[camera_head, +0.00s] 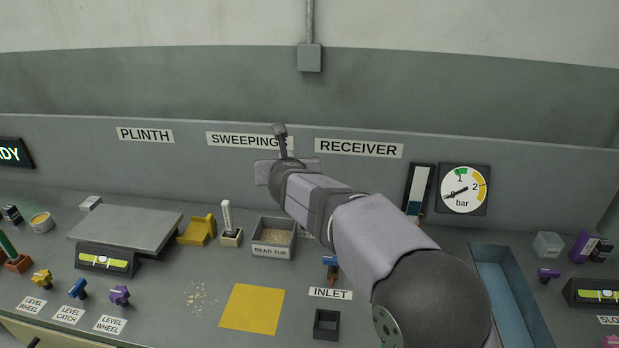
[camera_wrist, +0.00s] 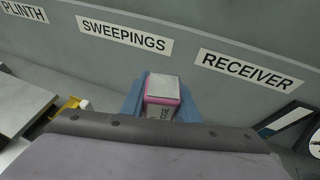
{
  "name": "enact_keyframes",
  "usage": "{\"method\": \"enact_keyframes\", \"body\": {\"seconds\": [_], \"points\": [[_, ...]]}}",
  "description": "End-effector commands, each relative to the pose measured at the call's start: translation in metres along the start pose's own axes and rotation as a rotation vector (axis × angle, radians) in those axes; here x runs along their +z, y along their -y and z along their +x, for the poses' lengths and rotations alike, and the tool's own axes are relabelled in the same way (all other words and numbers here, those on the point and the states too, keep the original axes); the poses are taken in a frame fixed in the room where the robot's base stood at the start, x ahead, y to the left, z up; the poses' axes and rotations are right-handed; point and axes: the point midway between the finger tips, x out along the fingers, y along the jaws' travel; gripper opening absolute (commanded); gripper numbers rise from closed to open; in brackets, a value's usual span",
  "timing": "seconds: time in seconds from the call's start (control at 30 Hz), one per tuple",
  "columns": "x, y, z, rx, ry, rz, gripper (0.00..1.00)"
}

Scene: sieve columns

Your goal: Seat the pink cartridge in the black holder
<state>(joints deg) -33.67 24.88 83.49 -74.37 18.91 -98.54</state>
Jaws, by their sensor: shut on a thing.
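In the wrist view the pink cartridge (camera_wrist: 160,105), a small box with a pale grey top, pink edges and a partly hidden label on its face, is held between the blue fingers of my gripper (camera_wrist: 161,98). My gripper is shut on it. In the head view my arm's end is raised in front of the back panel near the SWEEPINGS label, and it hides the fingers and cartridge. An open, square black holder (camera_head: 326,324) sits on the bench below the INLET label and looks empty. My gripper is well above and behind it, apart from it.
A yellow square (camera_head: 252,308) lies left of the holder, with scattered beads beside it. The bead tub (camera_head: 273,238) stands behind. A grey plinth plate (camera_head: 126,229) is at the left, a blue trough (camera_head: 510,297) at the right. A small blue-and-brown part (camera_head: 331,267) stands behind the INLET label.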

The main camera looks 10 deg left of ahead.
Motion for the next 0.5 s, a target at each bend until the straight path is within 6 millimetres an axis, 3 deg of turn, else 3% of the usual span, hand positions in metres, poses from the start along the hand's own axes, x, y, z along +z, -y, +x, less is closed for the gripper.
{"method": "enact_keyframes", "body": {"seconds": [0.1, 0.23, 0.37, 0.5], "points": [[0.011, -0.034, -0.037, 0.059, 0.004, -0.022, 0.04], [0.001, -0.06, -0.079, 0.111, 0.001, -0.047, 0.04], [-0.021, -0.068, -0.113, 0.129, -0.002, -0.058, 0.04], [-0.054, -0.059, -0.138, 0.114, -0.003, -0.054, 0.04]]}}
